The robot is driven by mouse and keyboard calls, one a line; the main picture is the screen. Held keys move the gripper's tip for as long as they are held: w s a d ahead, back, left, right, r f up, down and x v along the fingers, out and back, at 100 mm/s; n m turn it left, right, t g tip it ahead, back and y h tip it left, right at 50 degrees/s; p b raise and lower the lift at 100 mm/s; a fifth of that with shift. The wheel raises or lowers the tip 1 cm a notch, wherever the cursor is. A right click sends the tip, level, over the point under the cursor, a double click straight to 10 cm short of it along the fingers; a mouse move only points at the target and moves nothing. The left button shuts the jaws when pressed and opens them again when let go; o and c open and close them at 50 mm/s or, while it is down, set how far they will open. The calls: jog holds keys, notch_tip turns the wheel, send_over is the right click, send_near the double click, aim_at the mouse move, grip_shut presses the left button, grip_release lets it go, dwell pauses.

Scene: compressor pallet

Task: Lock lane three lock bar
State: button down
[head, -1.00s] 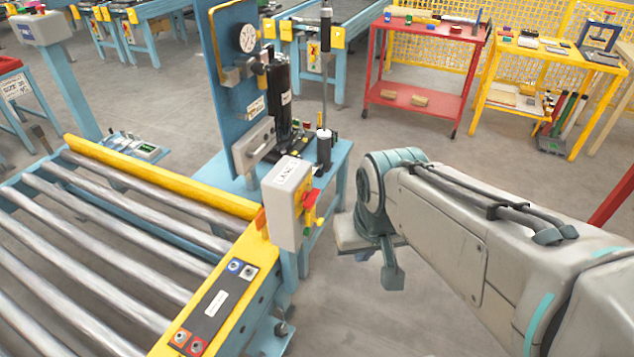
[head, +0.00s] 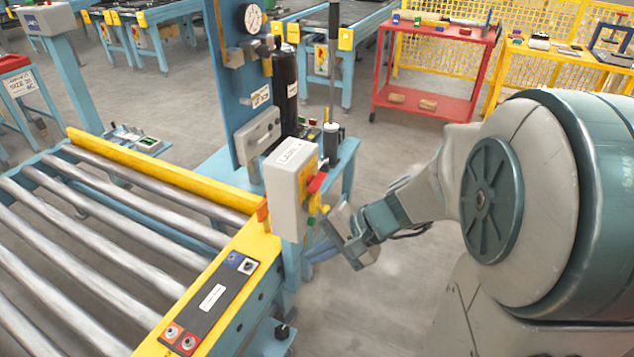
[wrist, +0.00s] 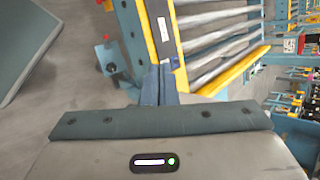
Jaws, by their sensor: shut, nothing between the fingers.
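A grey lane box (head: 288,195) with a partly readable "LANE" label stands at the corner of the yellow-edged roller conveyor (head: 215,284). A red handle (head: 317,183) and yellow parts sit on its right face. I cannot tell for certain which part is the lock bar. My gripper (wrist: 158,80) is shut and empty, its dark blue fingers together in the wrist view. In the head view its body is just right of and below the handle. Contact cannot be made out. In the wrist view the fingers overlap the conveyor's yellow edge; the box and handle are not clearly seen there.
A dark button panel (head: 208,302) lies on the conveyor's yellow corner. A blue stand with a gauge (head: 250,18) and a black cylinder (head: 284,88) rises behind the box. A red cart (head: 440,112) stands farther back. Floor to the right is open around my arm.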

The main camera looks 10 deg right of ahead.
jog(key=w+d+f+m+t+h+b, duration=0.1)
jog(key=w+d+f+m+t+b, duration=0.7)
jog(key=w+d+f+m+t, duration=0.3)
jog(key=w+d+f+m, duration=0.1)
jog(key=w+d+m, duration=0.1)
jog(key=w+d, duration=0.1)
jog(key=shift+d+f+h, duration=0.4)
jog(key=shift+d, duration=0.1)
jog(key=shift+b, duration=0.3)
jog(key=b+x, duration=0.1)
jog(key=x, duration=0.9)
jog(key=s+a+r, duration=0.2)
jog(key=r, duration=0.1)
jog(key=shift+a, duration=0.1)
